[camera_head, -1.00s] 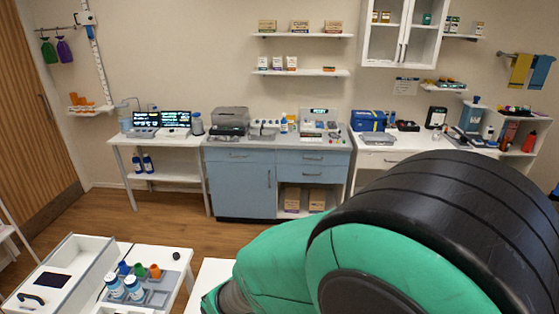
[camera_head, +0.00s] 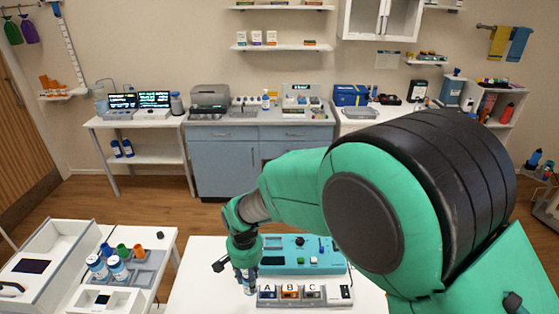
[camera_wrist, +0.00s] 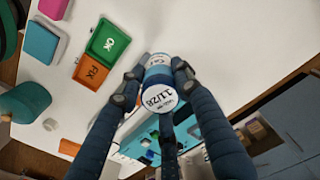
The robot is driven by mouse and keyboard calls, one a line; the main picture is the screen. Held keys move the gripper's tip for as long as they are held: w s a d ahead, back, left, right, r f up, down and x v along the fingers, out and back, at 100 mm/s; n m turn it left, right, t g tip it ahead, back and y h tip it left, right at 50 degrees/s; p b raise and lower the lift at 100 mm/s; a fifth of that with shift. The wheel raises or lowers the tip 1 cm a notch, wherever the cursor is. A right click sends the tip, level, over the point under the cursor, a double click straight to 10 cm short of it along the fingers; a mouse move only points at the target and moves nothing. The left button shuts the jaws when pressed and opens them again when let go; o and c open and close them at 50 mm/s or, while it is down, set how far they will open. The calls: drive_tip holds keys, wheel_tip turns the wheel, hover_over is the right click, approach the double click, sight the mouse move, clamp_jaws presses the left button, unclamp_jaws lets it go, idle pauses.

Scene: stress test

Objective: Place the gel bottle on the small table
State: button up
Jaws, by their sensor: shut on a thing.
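My gripper (camera_head: 246,270) is over the white table (camera_head: 205,275) in front of me. Two similar bottles (camera_head: 117,268) stand in a grey tray on the table at the left.
A teal device (camera_head: 290,262) and a row of A, B, C blocks (camera_head: 290,292) are right of the gripper. The wrist view shows green OK (camera_wrist: 108,44) and orange FIX (camera_wrist: 90,71) pieces. The white table is bare left of the gripper.

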drive_tip(key=shift+n, duration=0.3)
drive_tip(key=w+d, duration=0.4)
drive_tip(key=d, duration=0.1)
drive_tip(key=w+d+p, duration=0.1)
drive_tip(key=w+d, duration=0.3)
drive_tip(key=d, duration=0.2)
drive_tip(key=w+d, duration=0.5)
drive_tip(key=d, duration=0.1)
drive_tip(key=shift+d+r+p, duration=0.15)
drive_tip(key=shift+r+p, duration=0.15)
drive_tip(key=shift+p, duration=0.05)
drive_tip(key=w+d, duration=0.3)
drive_tip(key=d, duration=0.7)
drive_tip(key=w+d+p, duration=0.1)
drive_tip(key=w+d, duration=0.2)
drive_tip(key=d, duration=0.7)
drive_tip(key=shift+d+n, duration=0.2)
drive_tip(key=shift+n, duration=0.2)
drive_tip(key=shift+r, duration=0.1)
drive_tip(key=s+a, duration=0.3)
drive_tip(key=s, duration=0.6)
drive_tip(key=s+a+r+n+p, duration=0.1)
drive_tip(key=s+a, duration=0.3)
drive_tip(key=s, duration=0.6)
drive_tip(key=s+a+r+p, duration=0.1)
drive_tip(key=s+a, duration=0.2)
drive_tip(key=s, duration=0.7)
drive_tip(key=shift+s+a+r, duration=0.2)
drive_tip(key=shift+a, duration=0.1)
drive_tip(key=shift+f, duration=0.1)
